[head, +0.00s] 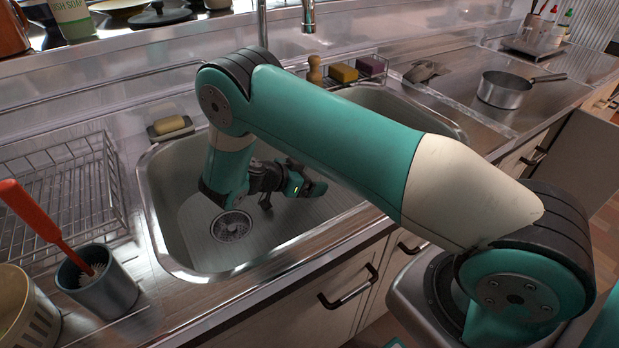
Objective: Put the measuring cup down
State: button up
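My gripper (287,188) is low inside the left sink basin (180,262), to the right of the round drain strainer (232,226). My arm crosses the middle of the view and covers part of the basin and the gripper. The fingertips are small and dark, so I cannot tell whether they are open or shut, or on anything. I cannot make out a measuring cup for certain in this view.
A wire dish rack (62,195) and a grey holder (105,282) with a red-handled brush stand left of the sink. A yellow sponge (169,124) sits at the basin's back edge. A saucepan (504,90) stands on the right counter. A faucet (308,15) is behind.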

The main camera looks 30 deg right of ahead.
jog(key=shift+r, duration=0.1)
jog(key=shift+a+r, duration=0.15)
jog(key=shift+a, duration=0.15)
jog(key=v, duration=1.1)
notch_tip(320, 180, up, 8)
jog(key=n+y, duration=0.5)
jog(key=n, duration=0.2)
jog(key=s+a+r+n+y, duration=0.2)
jog(key=s+n, duration=0.4)
jog(key=s, duration=0.3)
jog(key=s+a+r+n+y, duration=0.3)
jog(key=s+r+n+y, duration=0.2)
jog(key=s+r+n, duration=0.1)
jog(key=s+a+r+n+y, duration=0.3)
jog(key=s+r+n, duration=0.3)
jog(key=s, duration=0.5)
jog(key=shift+s+y, duration=0.35)
jog(key=shift+y, duration=0.35)
